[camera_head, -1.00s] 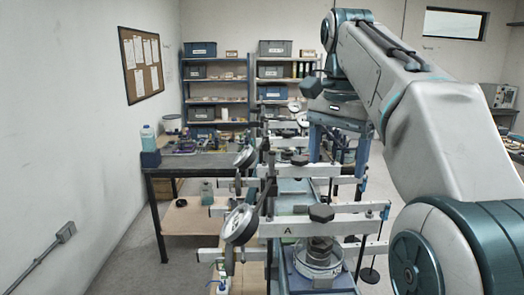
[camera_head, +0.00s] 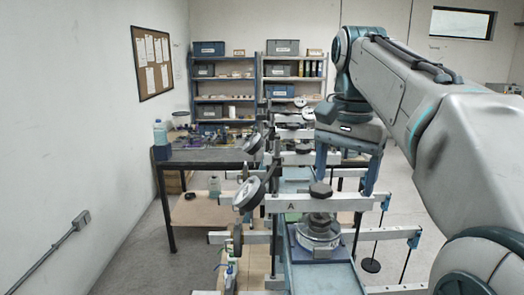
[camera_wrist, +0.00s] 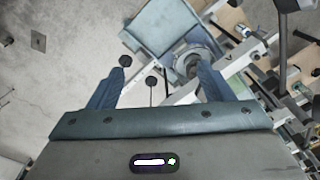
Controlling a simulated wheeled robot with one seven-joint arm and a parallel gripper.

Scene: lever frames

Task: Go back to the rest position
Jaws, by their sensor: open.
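My gripper (camera_head: 345,184) hangs from my arm at right of centre in the head view, fingers pointing down and spread. In the wrist view its two blue fingers (camera_wrist: 160,69) are apart with nothing between them. The nearest lever frame (camera_head: 345,203), marked A, has a pale beam with a dark knob and a round dial (camera_head: 249,194) at its left. Under its beam a round metal cell (camera_head: 318,232) sits on a blue plate. In the head view my gripper appears above and behind this beam; the exact gap cannot be told.
More lever frames (camera_head: 291,159) stand in a row behind the nearest one. A dark-topped table (camera_head: 205,156) with a bottle (camera_head: 160,132) is at left. Shelves (camera_head: 222,78) line the back wall. Floor is open at left (camera_head: 130,250) and at right (camera_head: 395,205).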

